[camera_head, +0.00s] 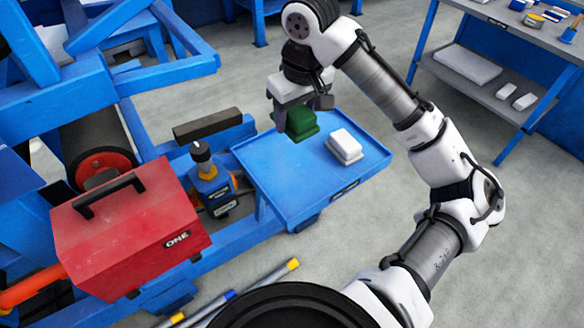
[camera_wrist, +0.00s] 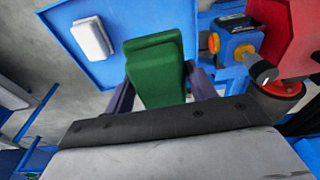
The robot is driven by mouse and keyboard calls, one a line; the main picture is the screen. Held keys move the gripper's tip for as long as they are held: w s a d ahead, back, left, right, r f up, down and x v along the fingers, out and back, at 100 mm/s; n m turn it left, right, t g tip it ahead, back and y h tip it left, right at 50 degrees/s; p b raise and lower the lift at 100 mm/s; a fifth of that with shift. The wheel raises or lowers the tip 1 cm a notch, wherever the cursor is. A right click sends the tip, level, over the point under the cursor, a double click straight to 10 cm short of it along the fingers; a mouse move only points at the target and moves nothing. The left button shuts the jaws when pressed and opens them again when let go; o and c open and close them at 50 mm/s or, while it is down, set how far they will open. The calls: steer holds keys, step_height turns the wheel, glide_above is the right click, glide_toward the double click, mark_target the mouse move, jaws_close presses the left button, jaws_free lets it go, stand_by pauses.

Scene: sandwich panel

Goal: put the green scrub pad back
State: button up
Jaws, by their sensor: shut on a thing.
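The green scrub pad (camera_head: 301,124) is a dark green block between the fingers of my gripper (camera_head: 297,108), over the back part of the blue tray (camera_head: 270,187). My gripper is shut on it. In the wrist view the green scrub pad (camera_wrist: 157,75) sits between the two dark fingers of my gripper (camera_wrist: 160,92), with the blue tray (camera_wrist: 120,15) behind it. I cannot tell whether the pad touches the tray. A white pad (camera_head: 344,146) lies on the right side of the tray, apart from the green one; it also shows in the wrist view (camera_wrist: 92,38).
A red toolbox (camera_head: 130,228) and a blue and yellow device (camera_head: 212,182) stand left of the tray. A dark bar (camera_head: 207,125) lies behind. A workbench (camera_head: 520,50) with white blocks on its lower shelf is at the right. The tray's front half is bare.

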mark_target(294, 177)
step_height(294, 177, down, 17)
steer(key=shift+f, duration=0.15)
stand_by(0.4)
steer(key=shift+f, duration=0.2)
steer(key=o, duration=1)
steer(key=shift+r, duration=0.1)
steer(key=r, duration=0.4)
steer(key=s+r, duration=0.1)
steer(key=r, duration=0.3)
steer(key=d+r, duration=0.1)
steer(key=r, duration=0.3)
steer(key=shift+s, duration=0.25)
